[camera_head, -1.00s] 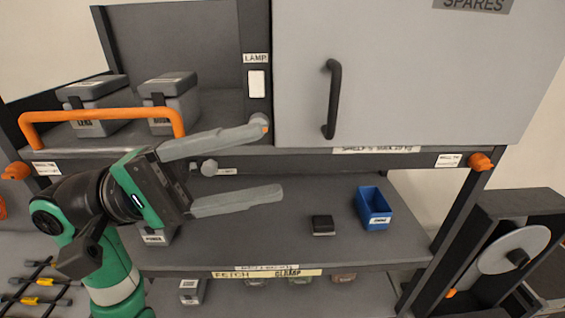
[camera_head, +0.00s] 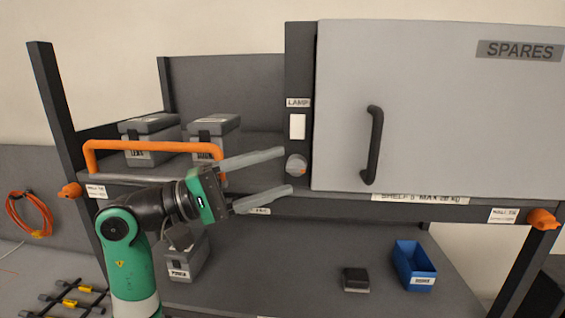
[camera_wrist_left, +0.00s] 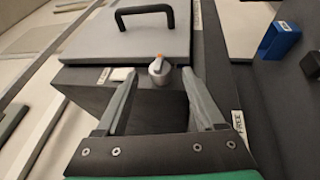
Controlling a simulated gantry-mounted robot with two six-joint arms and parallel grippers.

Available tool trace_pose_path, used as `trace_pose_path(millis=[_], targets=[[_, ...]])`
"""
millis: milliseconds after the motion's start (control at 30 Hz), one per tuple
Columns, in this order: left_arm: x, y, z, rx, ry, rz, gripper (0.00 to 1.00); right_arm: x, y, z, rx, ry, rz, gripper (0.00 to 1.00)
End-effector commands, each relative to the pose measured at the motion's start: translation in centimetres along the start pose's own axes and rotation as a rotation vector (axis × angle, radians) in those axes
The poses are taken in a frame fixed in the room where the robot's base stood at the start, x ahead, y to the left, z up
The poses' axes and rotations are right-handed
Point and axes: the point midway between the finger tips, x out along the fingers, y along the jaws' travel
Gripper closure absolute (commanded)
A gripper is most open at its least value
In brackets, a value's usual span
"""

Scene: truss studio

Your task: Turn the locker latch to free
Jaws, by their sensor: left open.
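The latch is a round grey knob (camera_head: 297,164) with an orange mark, on the dark post left of the locker door (camera_head: 430,110). In the left wrist view the knob (camera_wrist_left: 158,72) shows between the fingertips, its orange mark on the side toward the door. My left gripper (camera_head: 287,170) is open, one finger above and one below the knob's height, tips close to it. I cannot tell whether either finger touches it. A label reading FREE (camera_wrist_left: 239,123) shows beside one finger in the left wrist view. My right gripper is not in view.
A white lamp switch (camera_head: 297,126) sits just above the knob. The door has a black handle (camera_head: 373,145). An orange rail (camera_head: 150,146) and grey boxes (camera_head: 213,128) stand left. A blue bin (camera_head: 414,265) and dark block (camera_head: 356,279) lie on the lower shelf.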

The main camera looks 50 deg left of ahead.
Motion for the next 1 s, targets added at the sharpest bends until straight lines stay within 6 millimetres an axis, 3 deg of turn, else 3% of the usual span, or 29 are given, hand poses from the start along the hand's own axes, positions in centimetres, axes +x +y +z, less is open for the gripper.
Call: trace_pose_path(millis=[133, 433, 800, 833, 1000], targets=[[1.7, 0.1, 0.0, -0.001, -0.001, 0.000, 0.30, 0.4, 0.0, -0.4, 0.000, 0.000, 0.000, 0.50], [2.0, 0.0, 0.0, 0.001, 0.000, 0.000, 0.30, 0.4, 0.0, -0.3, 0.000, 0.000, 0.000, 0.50], [2.0, 0.0, 0.0, 0.001, 0.000, 0.000, 0.96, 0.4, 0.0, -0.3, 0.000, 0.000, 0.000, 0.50], [2.0, 0.0, 0.0, 0.001, 0.000, 0.000, 1.00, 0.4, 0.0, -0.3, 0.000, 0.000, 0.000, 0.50], [2.0, -0.3, 0.0, -0.004, 0.000, 0.012, 1.00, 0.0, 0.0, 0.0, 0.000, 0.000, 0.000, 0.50]])
